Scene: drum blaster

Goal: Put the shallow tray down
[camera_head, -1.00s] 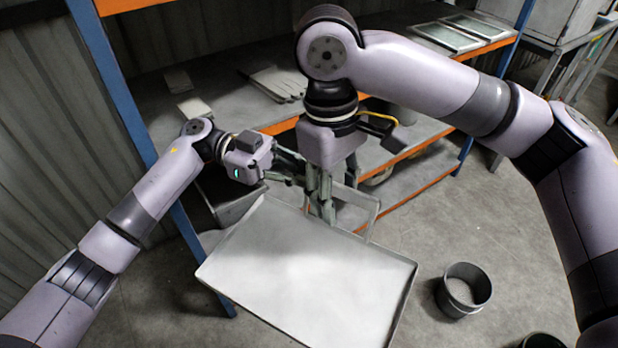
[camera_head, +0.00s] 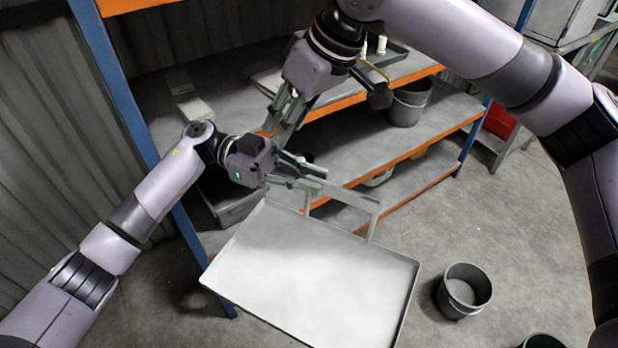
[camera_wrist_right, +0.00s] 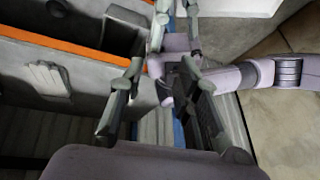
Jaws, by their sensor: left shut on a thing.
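A large light-grey shallow tray (camera_head: 310,275) with a low raised rim fills the lower middle of the head view. It looks level and empty; what is beneath it is hidden. A thin upright grey handle frame (camera_head: 375,222) rises at its far edge. My left gripper (camera_head: 318,180) is shut at this edge, with its fingers against the handle frame; the exact contact is hard to see. My right gripper (camera_head: 275,125) is open and empty, beyond the tray, above and behind the left one. In the right wrist view its fingers (camera_wrist_right: 165,95) stand wide apart.
An orange-edged shelf rack (camera_head: 400,155) stands behind the tray, with a blue post (camera_head: 120,100) at left. A bucket (camera_head: 408,103) sits on its shelf. Another bucket (camera_head: 465,290) stands on the floor right of the tray.

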